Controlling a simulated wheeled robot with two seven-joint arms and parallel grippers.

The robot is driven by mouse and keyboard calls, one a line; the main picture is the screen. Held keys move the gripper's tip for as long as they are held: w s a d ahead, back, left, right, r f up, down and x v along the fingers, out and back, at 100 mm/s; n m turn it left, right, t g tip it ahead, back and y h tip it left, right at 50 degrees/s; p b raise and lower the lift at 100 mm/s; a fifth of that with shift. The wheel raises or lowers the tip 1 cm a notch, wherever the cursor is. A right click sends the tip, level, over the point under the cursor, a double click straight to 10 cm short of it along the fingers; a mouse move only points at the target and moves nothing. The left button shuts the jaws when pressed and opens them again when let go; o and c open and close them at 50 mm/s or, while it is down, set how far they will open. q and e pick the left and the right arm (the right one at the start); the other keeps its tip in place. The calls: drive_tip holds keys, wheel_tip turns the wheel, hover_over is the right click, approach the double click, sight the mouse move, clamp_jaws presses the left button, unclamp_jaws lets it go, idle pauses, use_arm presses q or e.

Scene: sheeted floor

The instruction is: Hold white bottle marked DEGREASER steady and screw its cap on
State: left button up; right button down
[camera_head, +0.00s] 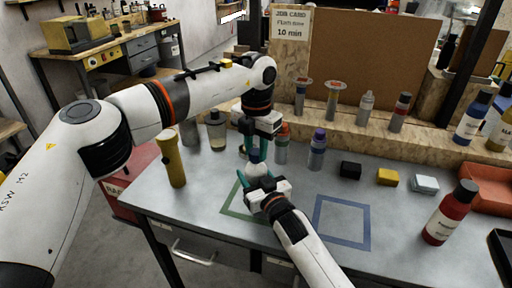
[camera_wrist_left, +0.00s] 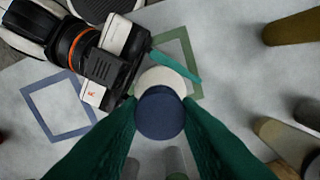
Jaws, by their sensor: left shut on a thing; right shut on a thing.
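The white bottle (camera_head: 257,170) stands over the green square outline on the grey bench, mostly hidden by my grippers. Its white shoulder (camera_wrist_left: 163,78) shows under the dark blue cap (camera_wrist_left: 160,113) in the left wrist view. My left gripper (camera_head: 253,150) points down from above, its green fingers shut on the cap's two sides. The cap sits over the bottle's top; I cannot tell how far it is threaded. My right gripper (camera_head: 257,175) comes in low from the front and is shut on the bottle's body. The DEGREASER marking is not visible.
A purple-capped bottle (camera_head: 317,150) stands close behind right. A blue square outline (camera_head: 342,222) is empty. A red bottle (camera_head: 451,212) stands at the right.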

use_arm(q)
drive_tip(key=o, duration=1.2)
drive_tip(key=shift+c, duration=0.2)
drive_tip(key=shift+r, duration=0.1)
wheel_tip(320, 180, up, 12)
use_arm(e)
drive_tip(key=shift+c, duration=2.4)
unclamp_jaws()
